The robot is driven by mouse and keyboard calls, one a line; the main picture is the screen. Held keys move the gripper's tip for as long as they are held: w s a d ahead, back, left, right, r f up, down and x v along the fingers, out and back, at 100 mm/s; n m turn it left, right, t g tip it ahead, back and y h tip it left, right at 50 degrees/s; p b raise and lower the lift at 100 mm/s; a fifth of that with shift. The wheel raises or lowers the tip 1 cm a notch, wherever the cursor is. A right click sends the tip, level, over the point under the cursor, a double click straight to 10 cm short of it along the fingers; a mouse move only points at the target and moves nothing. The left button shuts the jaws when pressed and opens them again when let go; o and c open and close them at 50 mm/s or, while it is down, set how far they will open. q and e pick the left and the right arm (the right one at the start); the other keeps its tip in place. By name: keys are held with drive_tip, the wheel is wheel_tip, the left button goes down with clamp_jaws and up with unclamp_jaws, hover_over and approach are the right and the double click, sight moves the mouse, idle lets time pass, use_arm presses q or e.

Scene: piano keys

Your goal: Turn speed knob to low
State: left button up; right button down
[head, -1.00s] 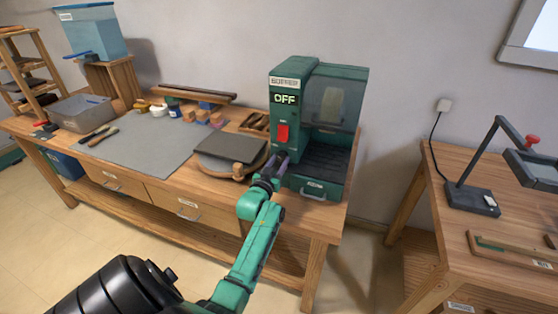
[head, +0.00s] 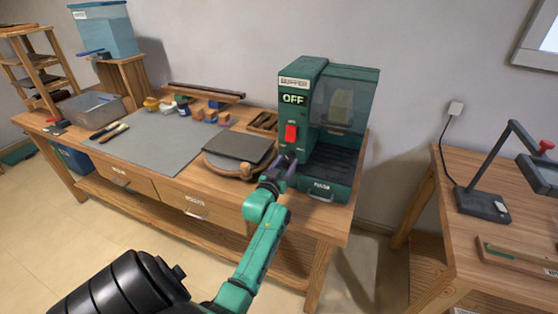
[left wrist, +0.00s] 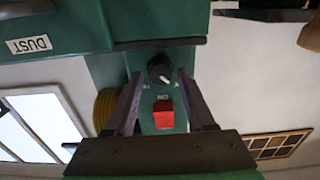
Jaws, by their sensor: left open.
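In the left wrist view, the round dark speed knob (left wrist: 160,68) with a pale pointer mark sits on the green panel, next to the red switch (left wrist: 163,115). My left gripper (head: 284,164) is at the machine's front. Its fingers (left wrist: 160,84) are open and spread either side of the knob in the picture; I cannot tell whether they touch it. In the head view the gripper hides the knob. My right gripper is out of view.
A dark board on a round wooden stand (head: 238,150) is just left of my gripper. A second table (head: 465,230) with a lamp stands to the right, across a gap.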

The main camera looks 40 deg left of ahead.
use_arm(q)
drive_tip(key=b+v, duration=0.1)
drive_tip(key=v, duration=1.3)
drive_tip(key=s+d+f+m+g+h, duration=0.2)
drive_tip(key=s+d+f+g+h, duration=0.1)
drive_tip(key=d+f+g, duration=0.25)
drive_tip(key=s+d+f+m+g+h, duration=0.2)
drive_tip(key=d+f+g+h, duration=0.15)
drive_tip(key=d, duration=0.35)
drive_tip(key=s+d+f+m+g, duration=0.2)
drive_tip(key=s+d+f+g, duration=0.15)
drive_tip(key=s, duration=0.45)
wheel_tip(320, 180, down, 20)
drive_tip(key=s+g, duration=0.1)
drive_tip(key=g, duration=0.1)
drive_tip(key=s+a+f+g, duration=0.1)
drive_tip(key=s+a+f, duration=0.2)
drive_tip(key=s+f, duration=1.3)
drive_tip(key=shift+s+f+y, duration=0.35)
drive_tip(key=shift+s+f, duration=0.05)
drive_tip(key=shift+s, duration=0.7)
